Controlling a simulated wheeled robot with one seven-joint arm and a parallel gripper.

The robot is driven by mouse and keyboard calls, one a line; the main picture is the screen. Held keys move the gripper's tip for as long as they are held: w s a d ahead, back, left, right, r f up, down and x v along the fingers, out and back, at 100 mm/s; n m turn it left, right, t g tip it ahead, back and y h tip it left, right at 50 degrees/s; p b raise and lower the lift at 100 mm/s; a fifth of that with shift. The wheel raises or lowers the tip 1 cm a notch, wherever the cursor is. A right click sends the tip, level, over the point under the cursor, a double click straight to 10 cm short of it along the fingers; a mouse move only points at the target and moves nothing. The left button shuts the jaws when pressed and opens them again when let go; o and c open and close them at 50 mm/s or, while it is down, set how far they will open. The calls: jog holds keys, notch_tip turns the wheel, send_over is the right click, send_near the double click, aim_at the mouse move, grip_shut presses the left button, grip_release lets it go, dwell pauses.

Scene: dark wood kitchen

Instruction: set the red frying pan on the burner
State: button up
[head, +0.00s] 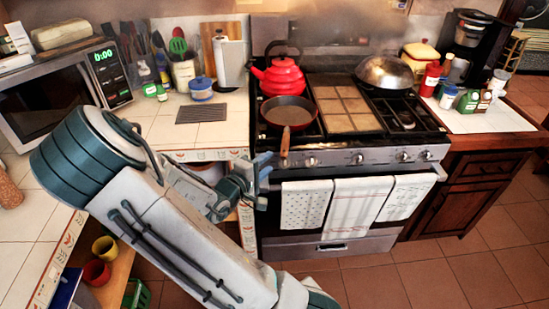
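The red frying pan (289,113) sits on the front left of the stove top (412,121), below the red kettle in the picture. It looks level, and its wooden handle (285,143) points out over the stove's front edge. The burner under the pan is hidden by it. My gripper (264,183) is in front of the stove's left side, lower than the pan and left of the handle's end. Its fingers look spread apart, with nothing between them. It is apart from the pan.
A red kettle (280,78) stands behind the pan. A tan griddle plate (345,108) is to its right, and a metal dome (384,72) is at the back right. Towels (333,206) hang on the oven front. A microwave (62,92) stands on the left counter.

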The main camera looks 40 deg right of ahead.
jog(key=w+a+f+m+t+y, duration=0.2)
jog(key=w+a+f+y, duration=0.15)
jog(key=a+y, duration=0.6)
jog(key=s+a+r+m+y, duration=0.1)
jog(key=a+r+y, duration=0.1)
jog(key=a+y, duration=0.15)
jog(key=s+a+r+y, duration=0.1)
jog(key=a+r+y, duration=0.1)
jog(key=a, duration=0.3)
jog(key=s+a+r+g, duration=0.1)
jog(key=s+r+g, duration=0.1)
jog(key=s+r, duration=0.3)
jog(key=s+r+m+g, duration=0.1)
jog(key=s+r, duration=0.4)
jog(key=s, duration=0.8)
jog(key=shift+a+r+m+g+y, duration=0.3)
jog(key=shift+a+g, duration=0.05)
jog(key=shift+g, duration=0.05)
jog(key=shift+d, duration=0.1)
